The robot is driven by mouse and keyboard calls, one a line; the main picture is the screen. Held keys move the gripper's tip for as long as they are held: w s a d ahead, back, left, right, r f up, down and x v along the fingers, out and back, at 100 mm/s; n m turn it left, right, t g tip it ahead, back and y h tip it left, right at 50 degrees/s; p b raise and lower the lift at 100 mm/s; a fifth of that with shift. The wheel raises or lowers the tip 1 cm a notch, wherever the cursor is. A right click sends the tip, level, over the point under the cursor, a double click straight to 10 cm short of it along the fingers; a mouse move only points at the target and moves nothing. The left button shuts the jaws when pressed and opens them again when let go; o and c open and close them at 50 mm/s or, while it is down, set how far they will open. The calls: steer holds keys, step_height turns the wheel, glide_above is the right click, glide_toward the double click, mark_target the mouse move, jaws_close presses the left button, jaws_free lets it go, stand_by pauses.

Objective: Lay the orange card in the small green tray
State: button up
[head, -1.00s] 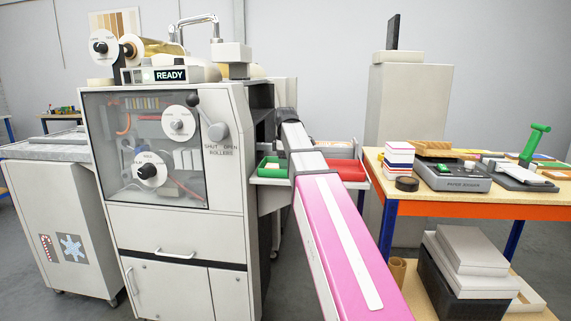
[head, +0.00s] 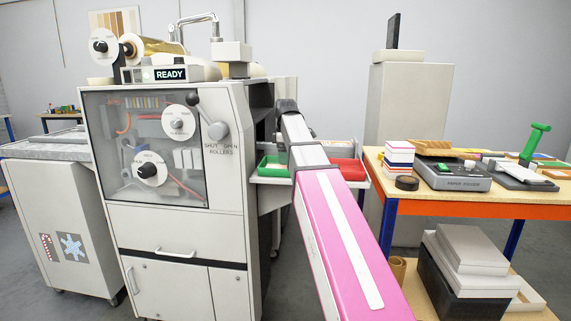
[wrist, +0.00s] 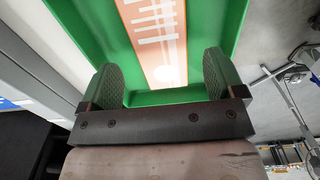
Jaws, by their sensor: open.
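The small green tray (wrist: 75,30) fills the upper part of the wrist view, and its near wall runs below the card. The orange card (wrist: 155,45), with white line marks and a bright glare spot, lies inside the tray. My gripper (wrist: 161,72) is open, with green ribbed fingers on either side of the card's near end. Green tray surface shows between the card and each finger, so neither finger touches it in this view. In the head view, the green tray (head: 266,171) sits beside the machine, partly behind my pink arm. My gripper is hidden there.
A red tray (head: 350,168) is just right of my arm. The grey machine (head: 175,230) with a READY sign stands left. A workbench (head: 430,208) with a paper jogger (head: 455,184), a card stack (head: 399,160) and a black roll (head: 407,183) stands right.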

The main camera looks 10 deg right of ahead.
mark_target(286, 167)
step_height(286, 167, up, 10)
steer(key=shift+f, duration=0.25)
stand_by(1.3)
